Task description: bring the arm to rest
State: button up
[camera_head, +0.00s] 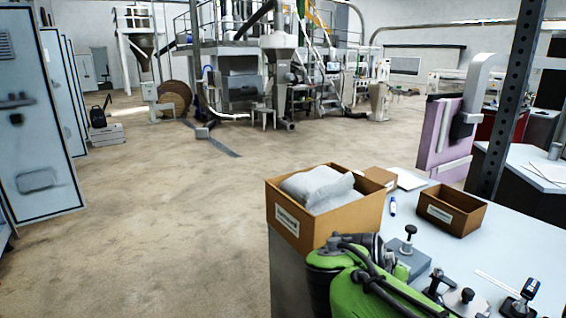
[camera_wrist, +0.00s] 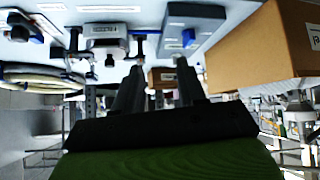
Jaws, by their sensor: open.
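My green and black arm (camera_head: 372,290) shows at the bottom middle of the head view, folded low by the near edge of the grey table (camera_head: 402,222). My gripper (camera_wrist: 158,75) shows in the wrist view, with its two dark fingers apart and nothing between them. In the head view I cannot make out its fingertips. The wrist view looks upside down, with the table surface along its top and a cardboard box (camera_wrist: 268,48) to the right of the fingers. I cannot tell whether the arm touches anything.
An open cardboard box (camera_head: 325,222) with white bags stands at the table's left corner, close behind my arm. A small empty brown box (camera_head: 451,211), a marker (camera_head: 392,206) and several fixtures (camera_head: 462,298) are on the table. The floor (camera_head: 170,230) to the left is clear.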

jog(key=s+a+r+n+y+p, duration=0.1)
jog(key=s+a+n+y+p, duration=0.1)
jog(key=s, duration=0.8)
jog(key=s+a+r+n+y+p, duration=0.1)
jog(key=s+a+n+y+p, duration=0.2)
jog(key=s+n, duration=0.3)
jog(key=s+y, duration=0.1)
jog(key=s, duration=0.4)
jog(key=shift+s+r+g, duration=0.15)
jog(key=shift+r+g, duration=0.1)
jog(key=shift+g, duration=0.05)
